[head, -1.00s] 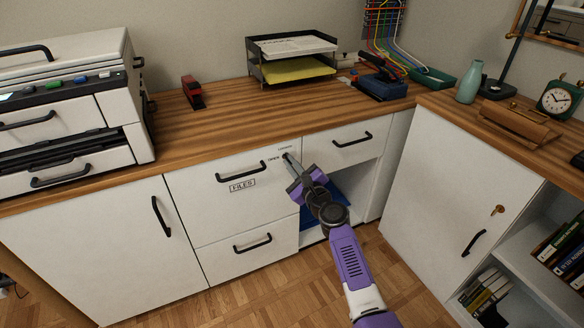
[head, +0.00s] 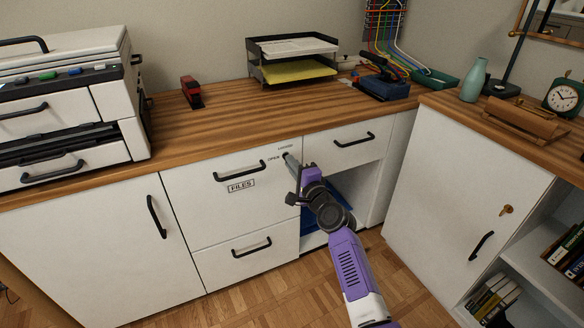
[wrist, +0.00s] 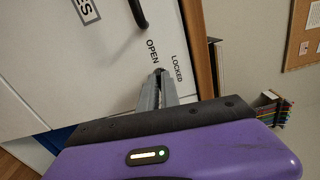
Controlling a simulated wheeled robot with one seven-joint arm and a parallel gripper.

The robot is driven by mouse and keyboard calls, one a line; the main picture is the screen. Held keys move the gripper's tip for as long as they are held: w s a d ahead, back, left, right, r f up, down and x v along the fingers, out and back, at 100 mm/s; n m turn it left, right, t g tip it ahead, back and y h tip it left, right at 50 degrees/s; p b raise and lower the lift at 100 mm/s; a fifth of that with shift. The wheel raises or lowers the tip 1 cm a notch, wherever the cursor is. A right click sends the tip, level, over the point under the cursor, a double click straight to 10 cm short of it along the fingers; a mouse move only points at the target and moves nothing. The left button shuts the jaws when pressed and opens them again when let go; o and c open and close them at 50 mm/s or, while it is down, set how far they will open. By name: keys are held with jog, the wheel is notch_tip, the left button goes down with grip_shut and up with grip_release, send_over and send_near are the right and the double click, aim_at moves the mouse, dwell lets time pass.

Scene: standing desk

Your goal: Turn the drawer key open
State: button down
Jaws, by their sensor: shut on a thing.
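The white FILES drawer (head: 215,202) is closed, with a dark handle and a label plate on its front. Its lock sits near the drawer's upper right corner, by the printed words OPEN and LOCKED, which are also legible in the wrist view. My gripper (head: 289,161) reaches that lock from the lower right. In the wrist view, the two grey fingers of my gripper (wrist: 157,82) close together on the key (wrist: 158,71) at the lock. Only a small dark bit of the key shows between the tips. The fingers hide most of it, so its exact angle cannot be told.
The dark drawer handle (head: 240,176) is left of the lock. A small drawer (head: 345,152) is to the right, above an open shelf space holding something blue. The wooden desktop (head: 215,125) overhangs just above. A cabinet door with its own brass key (head: 506,210) stands at right.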

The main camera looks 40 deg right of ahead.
jog(key=shift+n, duration=0.6)
jog(key=c, duration=1.6)
grip_release()
jog(key=p+v, duration=0.1)
jog(key=v, duration=0.6)
jog(key=shift+s+a+p, duration=0.15)
jog(key=shift+s+p, duration=0.25)
